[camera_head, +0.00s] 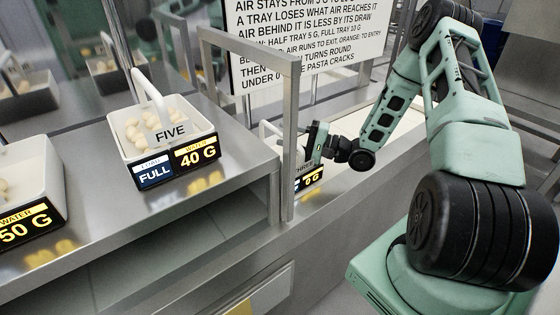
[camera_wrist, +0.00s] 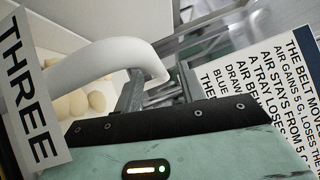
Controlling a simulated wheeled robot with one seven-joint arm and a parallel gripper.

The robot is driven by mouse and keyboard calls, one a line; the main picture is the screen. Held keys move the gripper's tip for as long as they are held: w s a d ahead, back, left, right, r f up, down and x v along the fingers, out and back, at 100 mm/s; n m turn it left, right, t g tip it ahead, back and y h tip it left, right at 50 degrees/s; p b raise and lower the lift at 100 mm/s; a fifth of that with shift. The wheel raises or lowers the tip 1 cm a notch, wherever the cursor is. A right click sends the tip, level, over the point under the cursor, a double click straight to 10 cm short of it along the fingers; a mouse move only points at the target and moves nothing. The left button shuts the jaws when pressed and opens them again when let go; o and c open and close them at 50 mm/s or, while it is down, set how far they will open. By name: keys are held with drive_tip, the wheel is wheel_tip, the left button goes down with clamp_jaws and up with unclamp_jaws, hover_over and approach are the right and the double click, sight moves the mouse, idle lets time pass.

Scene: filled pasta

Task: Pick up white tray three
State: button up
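My gripper is at the handle. Whether the fingers are closed on the handle cannot be told.
White tray five (camera_head: 165,140), labelled full, 40 G, stands on the steel counter (camera_head: 230,165) to the left. Another tray (camera_head: 28,190), labelled 50 G, is farther left. The metal frame (camera_head: 288,140) stands close to my gripper. A notice board (camera_head: 300,45) hangs behind.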

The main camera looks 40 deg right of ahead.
drive_tip(key=x, duration=0.3)
drive_tip(key=shift+d+p, duration=0.1)
drive_tip(key=shift+p, duration=0.2)
clamp_jaws()
drive_tip(key=shift+r, duration=0.15)
